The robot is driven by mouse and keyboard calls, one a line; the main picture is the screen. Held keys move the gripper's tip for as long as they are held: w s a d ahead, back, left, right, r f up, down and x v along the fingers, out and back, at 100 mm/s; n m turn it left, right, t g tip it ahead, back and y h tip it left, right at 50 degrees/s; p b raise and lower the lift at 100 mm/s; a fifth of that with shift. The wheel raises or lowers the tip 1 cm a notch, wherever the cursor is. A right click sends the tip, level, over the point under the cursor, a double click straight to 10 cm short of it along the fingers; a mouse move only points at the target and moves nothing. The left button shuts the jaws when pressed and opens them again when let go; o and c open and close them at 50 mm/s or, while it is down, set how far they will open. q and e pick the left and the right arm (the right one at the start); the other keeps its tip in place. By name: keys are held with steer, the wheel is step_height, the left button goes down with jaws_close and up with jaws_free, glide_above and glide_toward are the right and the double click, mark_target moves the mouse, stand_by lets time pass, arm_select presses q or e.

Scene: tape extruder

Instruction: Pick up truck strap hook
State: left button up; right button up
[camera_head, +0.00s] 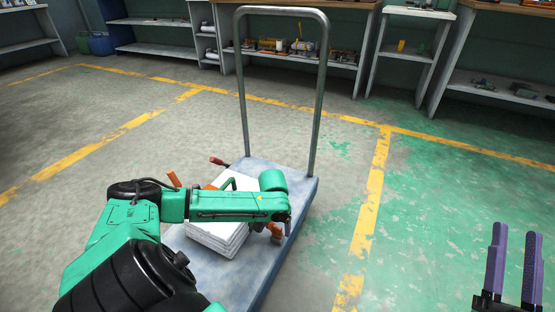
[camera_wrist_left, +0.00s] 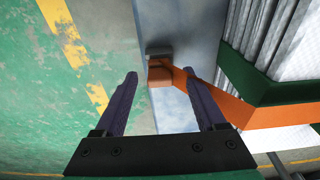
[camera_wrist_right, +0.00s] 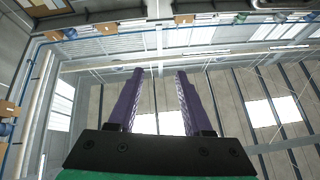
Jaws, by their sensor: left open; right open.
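An orange strap (camera_wrist_left: 230,107) runs over a stack of white sheets (camera_head: 218,234) on the blue platform truck (camera_head: 262,171). Its hook-like orange-brown end (camera_wrist_left: 160,70) lies at the platform edge in the left wrist view; orange also shows below my left wrist in the head view (camera_head: 275,233). My left gripper (camera_wrist_left: 160,78) is open and points down, with the strap end between and just beyond its fingertips, not gripped. In the head view my left arm hides its fingers. My right gripper (camera_head: 516,232) is open, empty and raised at the far right; its wrist view shows only walls and ceiling.
The truck's grey upright handle (camera_head: 320,85) rises at the platform's far end. A dark green piece (camera_wrist_left: 262,82) lies along the stack beside the strap. Shelves (camera_head: 290,60) line the back. The floor right of the truck is clear.

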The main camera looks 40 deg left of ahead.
arm_select(q)
steer(key=shift+f, duration=0.3)
jaws_close()
arm_select(e)
steer(key=shift+n+t+y, duration=0.3)
steer(key=shift+t+y, duration=0.2)
steer(key=shift+t, duration=0.1)
steer(key=r, duration=0.4)
steer(key=shift+s+d, duration=0.3)
steer(key=shift+s, duration=0.05)
